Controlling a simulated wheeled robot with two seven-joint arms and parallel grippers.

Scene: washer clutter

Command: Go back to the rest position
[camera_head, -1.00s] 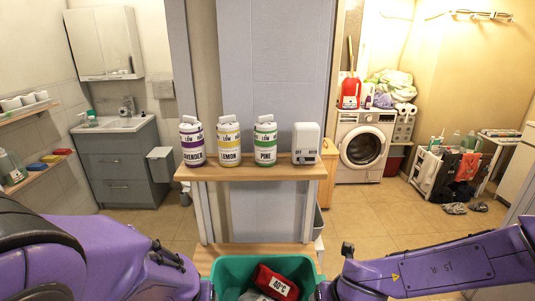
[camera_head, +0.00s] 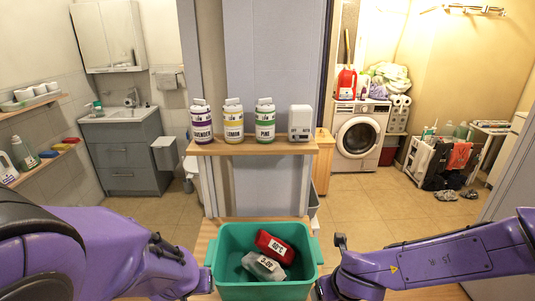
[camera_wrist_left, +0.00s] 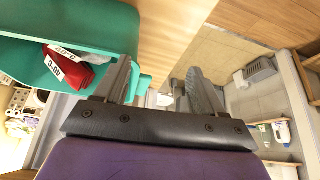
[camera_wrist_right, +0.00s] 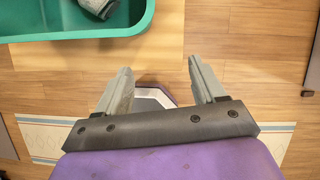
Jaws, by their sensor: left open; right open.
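A green bin (camera_head: 230,290) stands on a wooden surface at the bottom centre of the head view. A red item (camera_head: 274,246) and a grey-white item (camera_head: 264,266), both labelled, lie inside it. My left gripper (camera_wrist_left: 158,78) is open and empty in the left wrist view. The bin's handle (camera_wrist_left: 145,87) shows close by its fingers; I cannot tell whether they touch. My right gripper (camera_wrist_right: 159,70) is open and empty, apart from the bin rim (camera_wrist_right: 90,34) in the right wrist view.
A wooden shelf (camera_head: 254,148) holds purple, yellow and green labelled bottles and a white box (camera_head: 300,122). A washing machine (camera_head: 358,141) stands back right, a sink cabinet (camera_head: 126,155) back left. Open floor (camera_head: 372,208) lies at right.

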